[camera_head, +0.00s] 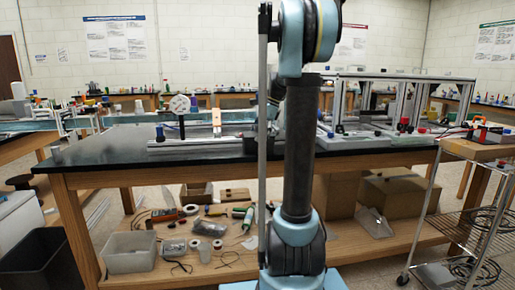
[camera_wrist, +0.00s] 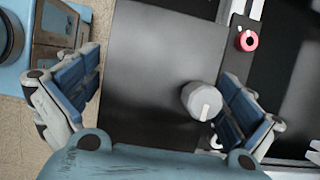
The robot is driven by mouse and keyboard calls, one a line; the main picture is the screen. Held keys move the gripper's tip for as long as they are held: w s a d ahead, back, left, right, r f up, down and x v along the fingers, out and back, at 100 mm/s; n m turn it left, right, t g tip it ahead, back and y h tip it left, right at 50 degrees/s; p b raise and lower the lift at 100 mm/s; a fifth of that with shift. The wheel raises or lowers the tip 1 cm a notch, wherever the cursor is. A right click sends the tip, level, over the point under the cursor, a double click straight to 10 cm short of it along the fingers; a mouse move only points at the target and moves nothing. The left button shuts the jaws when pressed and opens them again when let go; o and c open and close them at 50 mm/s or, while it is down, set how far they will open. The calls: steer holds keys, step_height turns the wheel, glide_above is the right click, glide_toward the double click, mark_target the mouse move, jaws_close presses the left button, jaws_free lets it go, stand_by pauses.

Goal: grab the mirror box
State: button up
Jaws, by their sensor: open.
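My gripper (camera_wrist: 158,98) is open in the wrist view, its two blue-padded fingers wide apart with nothing held between them. A smooth dark surface (camera_wrist: 155,60) lies below and between the fingers. A grey round knob-like part (camera_wrist: 202,100) sits close to the right finger. I cannot make out with certainty which thing is the mirror box. In the head view my own arm stands upright in the middle and hides part of the bench; the gripper cannot be made out there.
A dark-topped bench (camera_head: 110,148) spans the head view. A disc on a stand (camera_head: 180,104) is left of my arm; an aluminium extrusion frame (camera_head: 405,77) is right. Bins, tools and boxes fill the lower shelf. A wire cart (camera_head: 480,150) stands right. A pink ring (camera_wrist: 247,41) shows in the wrist view.

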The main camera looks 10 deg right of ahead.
steer(key=c, duration=1.2)
steer(key=shift+o, duration=0.2)
